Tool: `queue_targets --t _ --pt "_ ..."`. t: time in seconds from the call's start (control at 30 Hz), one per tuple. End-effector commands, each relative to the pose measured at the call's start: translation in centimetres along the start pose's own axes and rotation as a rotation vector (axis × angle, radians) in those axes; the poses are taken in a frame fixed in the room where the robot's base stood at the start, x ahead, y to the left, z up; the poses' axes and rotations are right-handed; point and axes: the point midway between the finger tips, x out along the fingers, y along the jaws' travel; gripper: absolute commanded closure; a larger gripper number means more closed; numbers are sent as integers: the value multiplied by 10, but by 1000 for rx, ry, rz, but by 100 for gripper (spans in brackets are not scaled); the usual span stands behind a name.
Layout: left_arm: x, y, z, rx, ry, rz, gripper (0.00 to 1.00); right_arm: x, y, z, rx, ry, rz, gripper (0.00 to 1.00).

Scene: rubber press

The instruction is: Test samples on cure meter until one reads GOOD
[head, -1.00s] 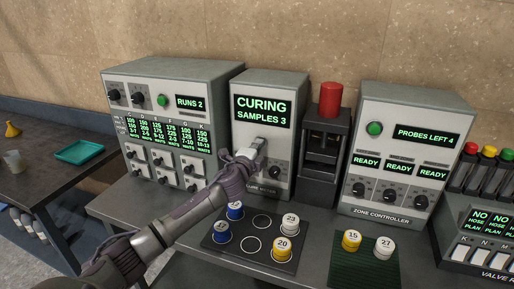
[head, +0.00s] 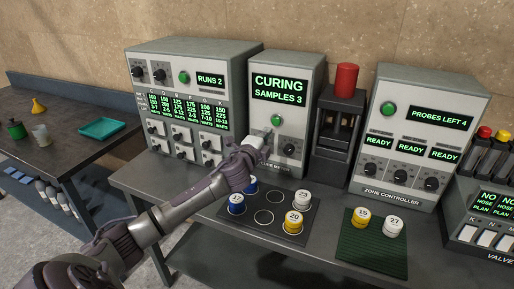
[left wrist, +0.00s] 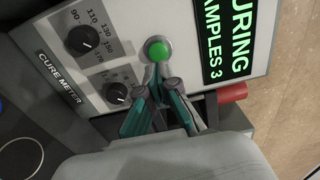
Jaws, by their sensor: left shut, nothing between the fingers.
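The cure meter (head: 287,75) stands at the back of the bench, its screen reading CURING, SAMPLES 3. My left gripper (head: 268,137) is shut and empty at its front, by the green button (head: 276,120). In the left wrist view the fingertips (left wrist: 160,77) are together just by the green button (left wrist: 156,50); I cannot tell whether they touch it. My right gripper is not in view.
A green mat (head: 372,258) holds yellow sample 15 (head: 361,217) and white sample 27 (head: 393,228). A press with a red top (head: 346,78) and the zone controller (head: 423,135) stand right of the meter. The RUNS 2 machine (head: 190,100) stands left.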

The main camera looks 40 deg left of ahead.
Motion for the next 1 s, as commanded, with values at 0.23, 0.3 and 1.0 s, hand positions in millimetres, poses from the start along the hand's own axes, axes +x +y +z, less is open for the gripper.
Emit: queue_targets --t 0.23,0.3,1.0 --pt "-42 3 -1 2 3 1 100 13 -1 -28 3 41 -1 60" --pt "-51 2 0 1 2 1 100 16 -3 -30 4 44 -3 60" --pt "-66 -1 0 -1 1 -1 100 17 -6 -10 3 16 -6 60"
